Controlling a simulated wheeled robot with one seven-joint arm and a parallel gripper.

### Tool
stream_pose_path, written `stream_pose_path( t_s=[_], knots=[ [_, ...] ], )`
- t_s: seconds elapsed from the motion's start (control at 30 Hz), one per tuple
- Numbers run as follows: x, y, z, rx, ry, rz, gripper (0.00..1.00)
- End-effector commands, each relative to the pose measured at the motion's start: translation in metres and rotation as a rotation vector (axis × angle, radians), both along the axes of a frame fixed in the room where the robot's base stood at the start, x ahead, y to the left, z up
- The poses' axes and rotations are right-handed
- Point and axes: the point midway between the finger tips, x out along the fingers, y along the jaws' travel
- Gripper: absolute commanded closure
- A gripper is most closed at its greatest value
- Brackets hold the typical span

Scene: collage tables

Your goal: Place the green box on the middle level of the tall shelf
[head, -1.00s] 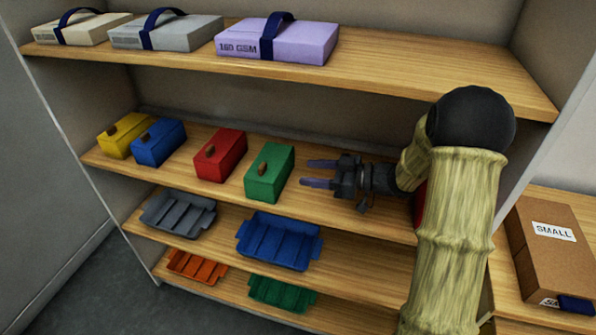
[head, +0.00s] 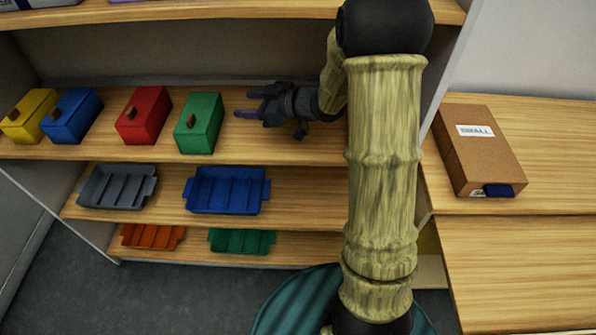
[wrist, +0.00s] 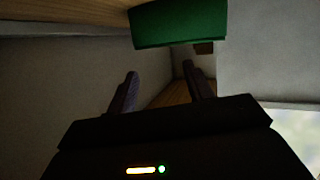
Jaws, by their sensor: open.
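The green box (head: 199,122) stands on a wooden shelf level (head: 270,152) at the right end of a row of coloured boxes. It has a brown knob on its front. My gripper (head: 244,104) is to the right of the green box, apart from it, with its fingers pointing left towards it. The jaws are open and empty. In the wrist view the green box (wrist: 180,22) shows at the top, beyond the two fingers (wrist: 160,92).
A red box (head: 144,115), a blue box (head: 71,116) and a yellow box (head: 29,115) stand left of the green one. Trays, including a blue one (head: 228,190), lie on lower levels. A cardboard box (head: 478,152) lies on the right-hand table. The upper shelf (head: 240,13) is overhead.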

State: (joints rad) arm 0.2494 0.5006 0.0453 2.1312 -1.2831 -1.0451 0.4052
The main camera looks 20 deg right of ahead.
Motion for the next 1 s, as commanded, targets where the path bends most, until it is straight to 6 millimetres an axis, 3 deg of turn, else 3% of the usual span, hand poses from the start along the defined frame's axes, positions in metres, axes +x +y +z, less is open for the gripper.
stream_pose_path(
  t_s=[0.13, 0.27, 0.37, 0.5, 0.7, 0.8, 1.0],
  knots=[
    [0.001, -0.024, -0.002, -0.135, 0.065, -0.258, 0.48],
    [-0.018, -0.049, -0.010, -0.235, 0.179, -0.464, 0.48],
    [-0.046, -0.066, -0.020, -0.297, 0.300, -0.598, 0.48],
    [-0.103, -0.080, -0.035, -0.359, 0.514, -0.746, 0.48],
    [-0.197, -0.073, -0.053, -0.387, 0.854, -0.847, 0.48],
    [-0.226, -0.065, -0.057, -0.381, 0.961, -0.854, 0.48],
    [-0.237, -0.062, -0.059, -0.380, 1.008, -0.854, 0.48]
  ],
)
